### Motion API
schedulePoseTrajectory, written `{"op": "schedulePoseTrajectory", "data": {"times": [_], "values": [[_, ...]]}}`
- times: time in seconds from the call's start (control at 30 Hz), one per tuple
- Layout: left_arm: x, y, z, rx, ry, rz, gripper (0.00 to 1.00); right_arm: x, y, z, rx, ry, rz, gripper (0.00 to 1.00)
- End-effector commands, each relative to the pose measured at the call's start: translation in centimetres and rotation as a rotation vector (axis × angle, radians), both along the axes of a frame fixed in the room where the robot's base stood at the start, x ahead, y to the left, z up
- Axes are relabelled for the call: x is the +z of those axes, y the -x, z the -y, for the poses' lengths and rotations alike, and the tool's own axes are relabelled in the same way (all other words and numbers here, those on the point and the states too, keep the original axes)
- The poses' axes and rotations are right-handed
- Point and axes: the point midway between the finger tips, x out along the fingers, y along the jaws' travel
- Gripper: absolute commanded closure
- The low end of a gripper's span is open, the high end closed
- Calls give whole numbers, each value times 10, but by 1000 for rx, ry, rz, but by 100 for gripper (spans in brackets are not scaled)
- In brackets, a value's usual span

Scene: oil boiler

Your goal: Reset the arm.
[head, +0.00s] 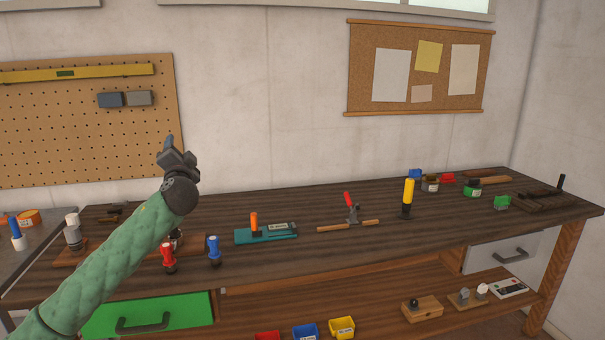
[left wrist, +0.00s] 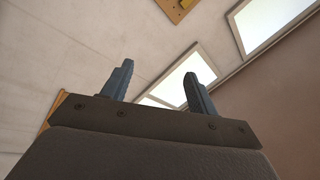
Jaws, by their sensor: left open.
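My left arm, in a green quilted sleeve, reaches up from the lower left in the head view. Its left gripper (head: 170,146) points upward above the workbench (head: 320,260), in front of the wall beside the pegboard. In the left wrist view the two fingers of the left gripper (left wrist: 160,88) stand apart with nothing between them. Behind them show the wall, the ceiling and bright windows. My right gripper is in neither view.
On the bench stand a red-handled tool (head: 168,257), a blue-handled tool (head: 214,250), a teal tray (head: 266,234) and a yellow-handled tool (head: 408,196). A pegboard (head: 90,140) and a corkboard (head: 419,100) hang on the wall. Bare wood shows at the bench's front middle.

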Motion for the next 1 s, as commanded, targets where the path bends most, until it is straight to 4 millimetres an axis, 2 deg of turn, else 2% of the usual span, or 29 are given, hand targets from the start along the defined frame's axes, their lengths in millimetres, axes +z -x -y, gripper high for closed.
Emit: {"op": "schedulePoseTrajectory", "data": {"times": [0.03, 0.2, 0.5, 0.7, 1.0], "values": [[-30, 7, 7, 7, 60, -68, 41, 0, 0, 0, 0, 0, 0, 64], [-118, 37, 28, 20, 227, -289, 41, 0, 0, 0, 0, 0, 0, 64], [-254, 107, 70, -3, 463, -617, 41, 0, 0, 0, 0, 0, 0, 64], [-327, 159, 97, -38, 593, -779, 41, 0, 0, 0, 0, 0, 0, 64], [-417, 238, 129, -76, 761, -945, 41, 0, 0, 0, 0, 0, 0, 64]]}}
